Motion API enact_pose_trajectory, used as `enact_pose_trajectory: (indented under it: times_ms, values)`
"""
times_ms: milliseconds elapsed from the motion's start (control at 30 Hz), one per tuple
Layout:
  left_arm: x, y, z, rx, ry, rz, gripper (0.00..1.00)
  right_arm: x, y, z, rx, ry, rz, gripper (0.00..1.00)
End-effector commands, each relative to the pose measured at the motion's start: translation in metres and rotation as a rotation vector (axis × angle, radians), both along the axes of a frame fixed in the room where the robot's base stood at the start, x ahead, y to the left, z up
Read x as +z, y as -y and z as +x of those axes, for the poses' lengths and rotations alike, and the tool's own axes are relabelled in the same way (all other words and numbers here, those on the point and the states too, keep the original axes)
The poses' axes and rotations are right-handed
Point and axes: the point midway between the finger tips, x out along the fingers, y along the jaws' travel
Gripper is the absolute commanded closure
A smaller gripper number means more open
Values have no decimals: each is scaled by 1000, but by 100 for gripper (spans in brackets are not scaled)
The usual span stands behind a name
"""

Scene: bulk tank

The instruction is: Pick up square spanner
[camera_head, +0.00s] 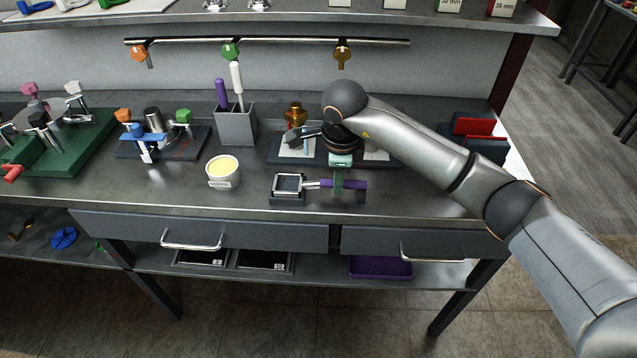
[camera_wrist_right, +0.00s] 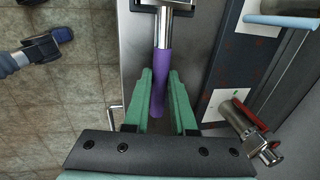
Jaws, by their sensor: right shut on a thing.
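The square spanner has a metal square-frame head (camera_head: 288,184), a short silver shank and a purple handle (camera_head: 356,184). It lies level near the front edge of the workbench, its head over a small dark block. My right gripper (camera_head: 338,186) reaches down from above with its green fingers shut on the handle. In the right wrist view the purple handle (camera_wrist_right: 162,75) runs between the two green fingers (camera_wrist_right: 160,105), with the shank at the top. My left gripper (camera_wrist_right: 52,42) shows small at the left of that view, over the floor; its finger state is unclear.
A cream-filled tub (camera_head: 222,172) and a grey holder (camera_head: 236,125) with purple- and white-handled tools stand to the left. A plate (camera_head: 280,152) with a brass fitting lies behind the gripper. A red-and-dark object (camera_head: 472,135) stands at the right. Bare bench lies right of the handle.

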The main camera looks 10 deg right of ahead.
Motion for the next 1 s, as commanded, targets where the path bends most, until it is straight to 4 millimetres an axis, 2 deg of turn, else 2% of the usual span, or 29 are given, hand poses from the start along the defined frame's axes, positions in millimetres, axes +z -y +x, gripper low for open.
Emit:
enact_pose_trajectory:
  times_ms: [367,467,600,833,1000]
  values:
    - [-1,0,0,0,0,0,46,4,0,1,0,3,0,100]
    - [-3,0,0,0,0,0,46,12,0,1,0,5,0,100]
    - [-7,0,0,0,0,0,46,37,-2,0,3,9,1,100]
    - [-11,1,-1,-2,-4,-1,46,91,-28,-40,6,9,1,100]
    - [-12,3,-1,-6,-11,-2,46,110,-50,-76,7,7,-1,100]
